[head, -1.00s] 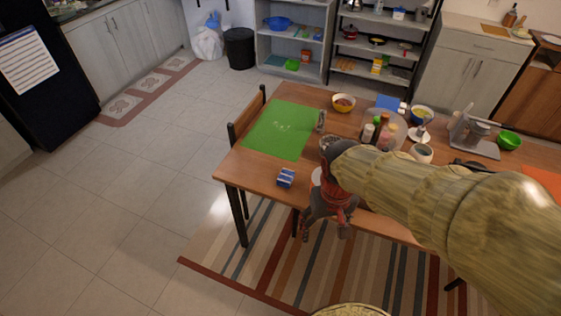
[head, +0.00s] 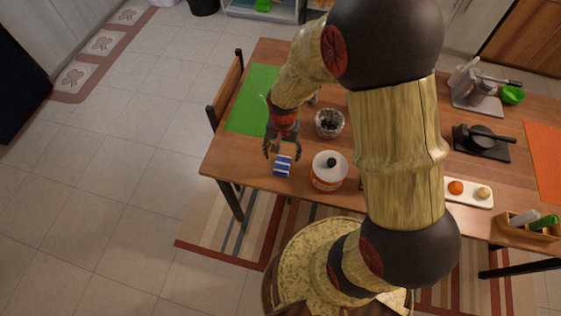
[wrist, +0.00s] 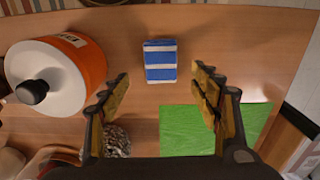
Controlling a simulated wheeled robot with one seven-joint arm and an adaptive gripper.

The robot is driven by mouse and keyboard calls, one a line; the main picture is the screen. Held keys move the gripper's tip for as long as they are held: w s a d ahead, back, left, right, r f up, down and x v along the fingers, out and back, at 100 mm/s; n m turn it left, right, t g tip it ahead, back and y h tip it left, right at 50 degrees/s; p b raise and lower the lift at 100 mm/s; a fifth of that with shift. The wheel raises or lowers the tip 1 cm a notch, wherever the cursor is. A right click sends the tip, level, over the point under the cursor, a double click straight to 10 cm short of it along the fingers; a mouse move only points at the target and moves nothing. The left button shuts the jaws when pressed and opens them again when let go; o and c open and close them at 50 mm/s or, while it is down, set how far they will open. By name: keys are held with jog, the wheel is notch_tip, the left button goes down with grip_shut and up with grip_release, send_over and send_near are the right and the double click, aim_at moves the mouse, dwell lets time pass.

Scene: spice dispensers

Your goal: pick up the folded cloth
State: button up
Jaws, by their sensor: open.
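The folded cloth (head: 283,166) is a small blue-and-white striped block lying on the wooden table near its front edge. In the wrist view the cloth (wrist: 160,61) lies beyond the fingertips, about midway between them. My gripper (head: 282,152) is open and empty, just behind and above the cloth in the head view. Its two fingers also show in the wrist view (wrist: 162,83), spread on either side. I cannot tell the exact height above the cloth.
An orange pot with a white lid (head: 329,170) stands just right of the cloth. A dark-filled jar or bowl (head: 329,123) is behind it. A green mat (head: 245,112) lies to the left, with a chair (head: 226,88) beside the table. Bare table (head: 226,158) is left of the cloth.

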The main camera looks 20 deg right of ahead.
aim_at(282, 164)
notch_tip(282, 164, down, 8)
jog(key=b, duration=0.2)
jog(key=shift+b, duration=0.4)
jog(key=shift+r, duration=0.15)
jog(key=c, duration=0.4)
jog(key=c, duration=0.7)
jog(key=shift+o, duration=0.2)
jog(key=shift+r, duration=0.1)
